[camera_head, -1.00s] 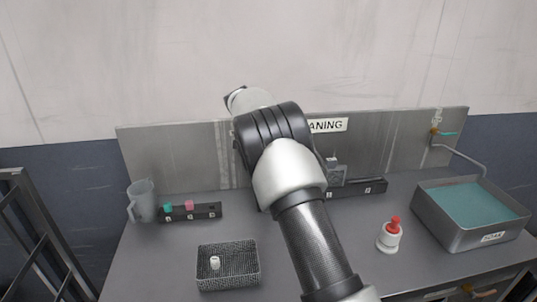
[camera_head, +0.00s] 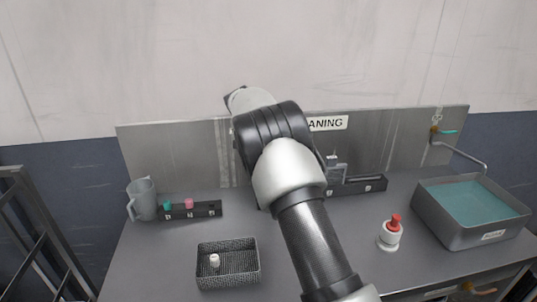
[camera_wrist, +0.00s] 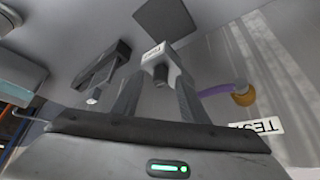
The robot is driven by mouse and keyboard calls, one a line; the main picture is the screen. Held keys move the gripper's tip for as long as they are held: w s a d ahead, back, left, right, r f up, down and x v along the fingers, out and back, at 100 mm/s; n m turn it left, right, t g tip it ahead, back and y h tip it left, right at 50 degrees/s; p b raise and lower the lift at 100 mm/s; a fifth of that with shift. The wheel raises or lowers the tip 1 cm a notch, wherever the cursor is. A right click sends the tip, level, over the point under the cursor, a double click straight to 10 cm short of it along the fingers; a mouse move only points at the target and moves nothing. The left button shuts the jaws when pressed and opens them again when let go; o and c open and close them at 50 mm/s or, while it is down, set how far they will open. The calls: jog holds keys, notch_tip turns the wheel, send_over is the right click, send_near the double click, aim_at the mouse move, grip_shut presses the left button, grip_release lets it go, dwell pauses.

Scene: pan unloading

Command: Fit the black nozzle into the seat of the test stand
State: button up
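My gripper (camera_wrist: 158,80) shows in the wrist view with its two fingers apart and a gap between them. A grey block-like fixture (camera_wrist: 178,68) with a small white label stands beyond the fingertips. I take it for the test stand. A short black piece (camera_wrist: 160,73) shows at its near face, between the fingertips and apart from both. It looks like the black nozzle, but I cannot tell whether it is fully in the seat. In the head view my arm hides my gripper, and the grey fixture (camera_head: 337,171) shows just right of the arm.
A dark rack (camera_head: 366,184) is beside the fixture. Left are a jug (camera_head: 143,201), a rack with teal and pink pieces (camera_head: 200,211), and a mesh basket (camera_head: 229,279) holding a white piece. Right are a red-topped bottle (camera_head: 390,238) and a soak tank (camera_head: 455,238).

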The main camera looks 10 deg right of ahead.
jog(key=v, duration=1.7)
jog(key=shift+r+b, duration=0.15)
jog(key=shift+b, duration=0.15)
